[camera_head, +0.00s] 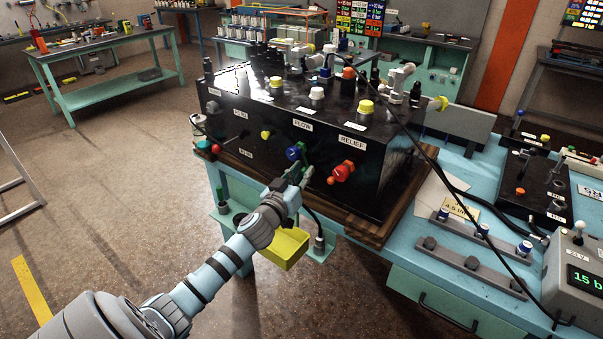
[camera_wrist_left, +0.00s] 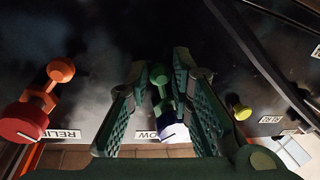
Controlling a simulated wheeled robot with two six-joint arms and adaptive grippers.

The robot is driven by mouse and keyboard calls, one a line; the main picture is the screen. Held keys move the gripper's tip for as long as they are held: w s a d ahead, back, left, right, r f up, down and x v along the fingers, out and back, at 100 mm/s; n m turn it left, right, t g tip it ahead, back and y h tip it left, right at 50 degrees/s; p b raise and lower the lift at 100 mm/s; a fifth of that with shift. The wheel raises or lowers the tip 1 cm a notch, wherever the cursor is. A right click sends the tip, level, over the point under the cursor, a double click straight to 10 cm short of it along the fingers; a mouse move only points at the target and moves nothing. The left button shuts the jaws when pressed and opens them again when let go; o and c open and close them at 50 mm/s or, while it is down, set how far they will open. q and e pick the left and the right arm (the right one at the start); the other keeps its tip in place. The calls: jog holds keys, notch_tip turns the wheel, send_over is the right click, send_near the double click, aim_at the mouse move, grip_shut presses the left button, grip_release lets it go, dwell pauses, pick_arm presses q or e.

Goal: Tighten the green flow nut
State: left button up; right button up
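The flow valve sits on the front of the black hydraulic unit under the FLOW label (camera_head: 303,125). Its blue knob (camera_head: 293,153) shows in the head view; the green flow nut is hard to tell from my green fingers there. In the left wrist view the green nut (camera_wrist_left: 158,77) lies between the fingertips, with the blue and white knob (camera_wrist_left: 171,126) nearer the palm. My left gripper (camera_head: 297,174) is open, its fingers on both sides of the nut with gaps visible. Whether they touch it cannot be told. My right gripper is not in view.
The red relief knob (camera_head: 342,171) and its orange nut (camera_wrist_left: 61,70) are beside the flow valve. A small yellow knob (camera_head: 266,134) is on the other side. A yellow bin (camera_head: 285,248) hangs below the unit. A black cable crosses the blue bench (camera_head: 400,262) on the right.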

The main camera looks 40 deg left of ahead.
pick_arm(q)
grip_shut()
jog(key=shift+f, duration=0.1)
jog(key=shift+a+m+t+h+b, duration=0.3)
jog(key=shift+a+m+b, duration=0.65)
jog(key=shift+m+b, duration=1.05)
jog(key=shift+a+m+t+h+b, duration=0.35)
jog(key=shift+a+m+b, duration=0.6)
jog(key=shift+m+b, duration=1)
jog(key=shift+a+m+t+h+b, duration=0.15)
jog(key=shift+a+m+t+b, duration=0.3)
jog(key=shift+a+m+b, duration=1.05)
jog(key=shift+d+m, duration=0.55)
jog(key=shift+m, duration=0.3)
